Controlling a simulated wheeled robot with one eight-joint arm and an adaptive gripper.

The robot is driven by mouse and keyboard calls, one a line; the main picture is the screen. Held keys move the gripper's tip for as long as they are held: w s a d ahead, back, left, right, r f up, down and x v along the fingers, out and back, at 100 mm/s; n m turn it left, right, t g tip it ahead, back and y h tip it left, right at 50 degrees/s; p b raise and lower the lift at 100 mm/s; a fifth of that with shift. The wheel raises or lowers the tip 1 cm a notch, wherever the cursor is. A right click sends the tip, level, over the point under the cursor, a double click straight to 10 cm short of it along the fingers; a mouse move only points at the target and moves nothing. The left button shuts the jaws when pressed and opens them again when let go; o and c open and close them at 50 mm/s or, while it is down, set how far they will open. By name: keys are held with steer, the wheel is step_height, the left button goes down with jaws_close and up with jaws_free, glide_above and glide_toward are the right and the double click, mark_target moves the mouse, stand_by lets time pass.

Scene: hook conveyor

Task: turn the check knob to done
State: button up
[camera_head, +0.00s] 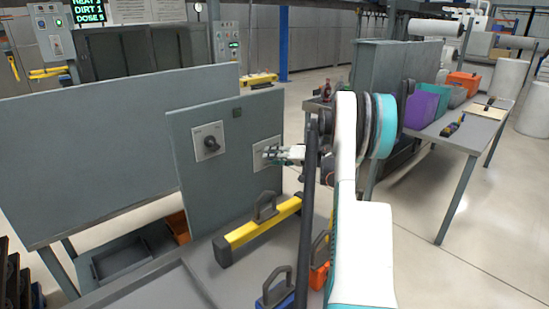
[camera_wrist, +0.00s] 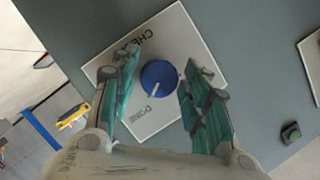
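The check knob (camera_wrist: 160,80) is a round blue knob on a white plate (camera_wrist: 183,42) printed with CHECK on one side and DONE on the other. Its white pointer line points to the DONE label. My gripper (camera_wrist: 163,76) is open, with one green finger on each side of the knob. A gap shows at the left finger; the right finger is close, and I cannot tell if it touches. In the head view my gripper (camera_head: 276,153) is at the right plate (camera_head: 261,159) of the grey upright panel (camera_head: 205,190) and hides the knob.
A dark knob (camera_head: 210,143) on another plate is to the left, with a small dark green button (camera_head: 237,112) above and between. A yellow bar with a handle (camera_head: 258,231) lies below the panel. Blue (camera_head: 275,295) and orange (camera_head: 319,276) handled items are near my arm.

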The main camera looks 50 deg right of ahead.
stand_by(0.3)
steer(key=v, duration=1.2)
stand_by(0.3)
